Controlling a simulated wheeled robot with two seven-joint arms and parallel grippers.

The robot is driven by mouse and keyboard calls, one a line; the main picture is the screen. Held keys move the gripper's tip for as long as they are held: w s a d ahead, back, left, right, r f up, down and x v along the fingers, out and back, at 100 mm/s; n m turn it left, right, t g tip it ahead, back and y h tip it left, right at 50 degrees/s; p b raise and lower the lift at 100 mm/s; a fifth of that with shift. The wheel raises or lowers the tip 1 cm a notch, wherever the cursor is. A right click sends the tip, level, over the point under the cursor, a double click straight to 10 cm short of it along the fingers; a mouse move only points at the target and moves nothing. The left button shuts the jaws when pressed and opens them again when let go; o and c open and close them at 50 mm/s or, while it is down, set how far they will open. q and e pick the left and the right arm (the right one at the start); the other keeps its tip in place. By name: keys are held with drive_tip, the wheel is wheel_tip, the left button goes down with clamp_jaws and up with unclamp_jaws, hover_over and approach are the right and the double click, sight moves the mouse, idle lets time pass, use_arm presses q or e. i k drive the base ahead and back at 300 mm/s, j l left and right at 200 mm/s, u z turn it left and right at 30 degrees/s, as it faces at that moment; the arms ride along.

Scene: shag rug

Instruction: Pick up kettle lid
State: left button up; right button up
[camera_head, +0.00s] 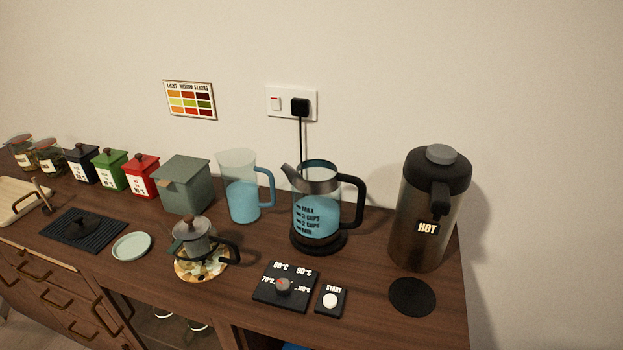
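A glass kettle (319,216) with a steel spout collar and black handle stands upright on its black base (318,239). Blue water shows inside, and its top looks open, with no lid on it. A small dark piece with a raised knob (81,225) lies on the black ribbed mat (60,236) at the left; it looks like a lid, but I cannot tell for sure that it is the kettle's. Neither of my grippers is in view.
A small teapot (196,243) on a patterned trivet, a measuring jug (241,191) and a grey-green box (183,187) stand left of the kettle. A temperature panel (268,297) lies in front. A tall flask (425,215) stands right. A pale green saucer (132,246) lies beside the mat.

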sight(80, 227)
drive_tip(key=u, duration=1.3)
drive_tip(key=z, duration=1.45)
drive_tip(key=j, duration=0.6)
drive_tip(key=i+j+u, duration=0.1)
drive_tip(key=j, duration=0.55)
